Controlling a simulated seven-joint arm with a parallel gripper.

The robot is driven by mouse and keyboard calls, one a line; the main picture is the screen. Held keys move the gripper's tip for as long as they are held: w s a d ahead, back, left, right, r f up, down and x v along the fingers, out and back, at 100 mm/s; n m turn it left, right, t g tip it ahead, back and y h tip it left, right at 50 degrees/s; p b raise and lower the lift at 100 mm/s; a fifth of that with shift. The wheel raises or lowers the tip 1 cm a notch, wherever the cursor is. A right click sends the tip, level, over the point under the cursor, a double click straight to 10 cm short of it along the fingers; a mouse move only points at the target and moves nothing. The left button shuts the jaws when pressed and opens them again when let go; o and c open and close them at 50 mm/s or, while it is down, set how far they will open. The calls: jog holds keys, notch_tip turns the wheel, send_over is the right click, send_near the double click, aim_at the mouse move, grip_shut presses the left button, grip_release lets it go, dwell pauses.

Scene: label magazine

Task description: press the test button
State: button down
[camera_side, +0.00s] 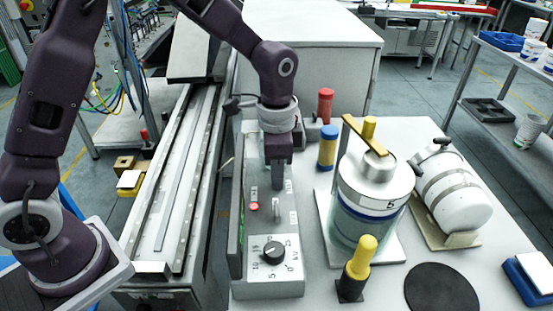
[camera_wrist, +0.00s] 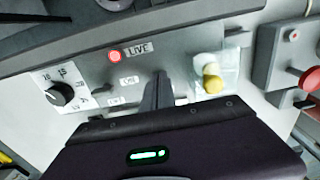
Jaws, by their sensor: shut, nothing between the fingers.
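A grey control box (camera_side: 262,285) stands on the white table. It carries a black dial (camera_side: 273,252), a red lamp (camera_side: 254,206) and a small lever (camera_side: 276,207). In the wrist view, the lamp (camera_wrist: 115,55) sits beside a LIVE label, and the dial (camera_wrist: 60,93) is at left. A yellow round cap (camera_wrist: 212,82), which looks like the button, stands in a clear surround right of my fingers; my gripper hides it in the side view. My gripper (camera_side: 277,186) is shut and empty, pointing down over the box. Its fingertips (camera_wrist: 160,80) lie between lamp and cap; contact cannot be told.
A clear jar with a metal lid (camera_side: 375,185) and a yellow bar stands right of the box. A yellow-topped post (camera_side: 360,258), a blue-and-yellow cylinder (camera_side: 327,147) and a red cylinder (camera_side: 325,105) stand nearby. A long metal rail (camera_side: 180,170) runs along the left.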

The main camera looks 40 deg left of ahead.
notch_tip(320, 180, up, 14)
dwell(0.3)
dwell(0.4)
jog(key=s+a+r+n+t, duration=0.1)
jog(key=s+a+r+n, duration=0.15)
jog(key=s, duration=0.25)
jog(key=s+a+r+n+t, duration=0.2)
jog(key=s+r, duration=0.1)
jog(key=s, duration=0.3)
jog(key=s+a+f+n+t, duration=0.1)
jog(key=s+f+n, duration=0.1)
jog(key=s, duration=0.4)
jog(key=s+a+f+n+t, duration=0.1)
jog(key=s+a+n, duration=0.1)
jog(key=s, duration=0.3)
jog(key=shift+s+a+f, duration=0.2)
jog(key=shift+s+f, duration=0.15)
jog(key=shift+s, duration=0.05)
jog(key=shift+n, duration=0.25)
